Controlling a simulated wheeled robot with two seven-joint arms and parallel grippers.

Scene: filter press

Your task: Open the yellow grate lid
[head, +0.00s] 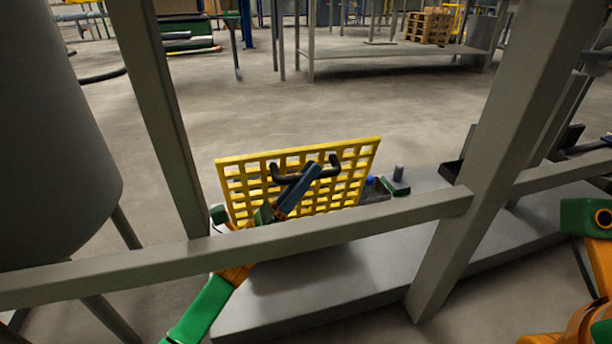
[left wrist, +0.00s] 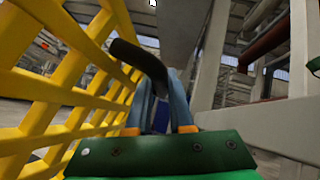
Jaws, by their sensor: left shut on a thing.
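The yellow grate lid (head: 240,190) stands tilted up, nearly upright, at the left part of the grey bench-like base. A black bar handle (head: 333,163) is fixed across its upper face. My left gripper (head: 312,172) reaches under the grey rail and is shut on the handle. In the left wrist view the yellow grate (left wrist: 45,110) fills the left side, and the black handle (left wrist: 135,57) runs between the blue-grey fingers (left wrist: 161,95). Part of my right arm shows at the lower right of the head view; its fingers are out of view.
A grey rail (head: 350,216) crosses in front of the lid, between a slanted post (head: 165,110) and a thick post (head: 510,120). A large grey tank (head: 55,140) stands at left. Small dark items (head: 395,182) lie right of the lid.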

